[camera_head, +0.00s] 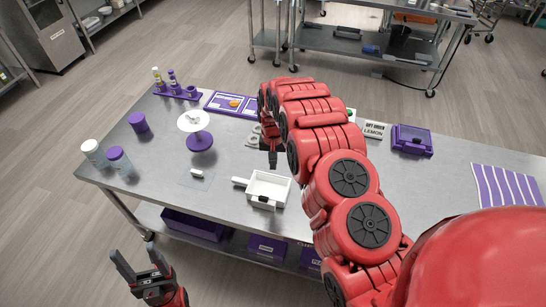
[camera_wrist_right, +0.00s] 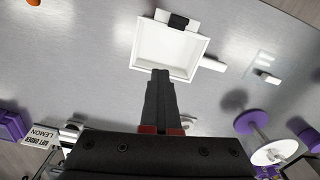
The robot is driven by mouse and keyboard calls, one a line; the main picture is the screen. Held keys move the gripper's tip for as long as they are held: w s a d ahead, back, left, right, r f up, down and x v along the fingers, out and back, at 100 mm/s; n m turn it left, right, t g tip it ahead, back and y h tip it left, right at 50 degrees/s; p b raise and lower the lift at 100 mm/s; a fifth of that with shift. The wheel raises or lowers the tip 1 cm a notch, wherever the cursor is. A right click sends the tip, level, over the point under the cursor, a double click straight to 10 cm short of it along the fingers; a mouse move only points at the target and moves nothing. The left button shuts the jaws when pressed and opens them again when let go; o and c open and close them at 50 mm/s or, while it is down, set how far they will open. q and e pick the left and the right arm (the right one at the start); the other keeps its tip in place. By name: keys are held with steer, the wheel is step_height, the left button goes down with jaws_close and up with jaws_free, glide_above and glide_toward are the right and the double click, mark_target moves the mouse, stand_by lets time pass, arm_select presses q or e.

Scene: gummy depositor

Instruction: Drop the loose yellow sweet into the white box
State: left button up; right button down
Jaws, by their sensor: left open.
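The white box (camera_head: 282,192) is an open, shallow tray with a handle on its left and a dark clip at its front edge. It also shows in the right wrist view (camera_wrist_right: 140,42), and its visible inside looks empty. My right gripper (camera_head: 273,164) points down just behind the box, above the table; its dark fingers (camera_wrist_right: 160,76) are together, with nothing visible between them. My left gripper (camera_head: 137,252) is open and empty, low in front of the table. I cannot make out a loose yellow sweet; a small orange-yellow spot (camera_head: 235,103) shows on a purple-edged board.
A white and purple stand (camera_head: 199,142) and a small white piece (camera_head: 197,173) are left of the box. Jars (camera_head: 120,160) stand at the left end. A lemon sign (camera_head: 375,129) and purple case (camera_head: 412,140) stand right. My right arm hides the middle.

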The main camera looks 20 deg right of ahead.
step_height(320, 180, down, 6)
steer(key=shift+d+r+b, duration=0.1)
steer(key=shift+b, duration=0.75)
steer(key=c, duration=1.1)
jaws_free()
step_height(320, 180, up, 17)
steer(key=p, duration=0.8)
steer(key=shift+w+r, duration=0.15)
steer(key=shift+r, duration=0.05)
